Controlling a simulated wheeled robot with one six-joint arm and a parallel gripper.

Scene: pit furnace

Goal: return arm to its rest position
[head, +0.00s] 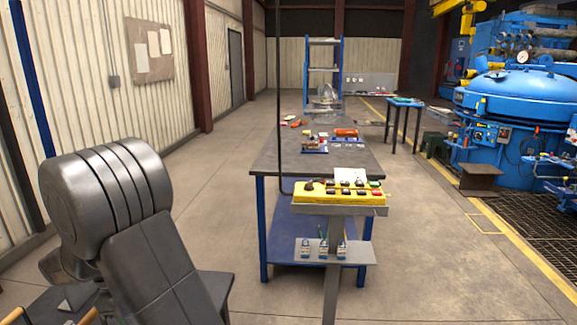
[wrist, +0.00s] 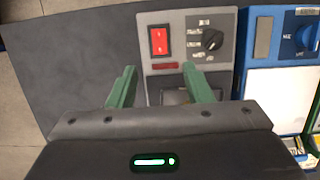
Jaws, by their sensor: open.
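My gripper (wrist: 158,88) shows in the wrist view as two green fingers set well apart, with nothing between them. Beyond the fingers is a grey control panel (wrist: 218,60) with a red rocker switch (wrist: 161,41) and a black rotary knob (wrist: 212,39). The left finger stands left of the panel and the right finger overlaps its lower part. I cannot tell how far the fingers are from it. In the head view my grey arm (head: 110,210) fills the lower left; the gripper is not visible there.
A workbench (head: 270,160) with small parts stands in the middle. A yellow button box (head: 325,193) is on a pedestal in front of it. A blue furnace (head: 520,110) stands at the right, a blue side table (head: 404,102) nearer the middle. Floor at left of the bench is clear.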

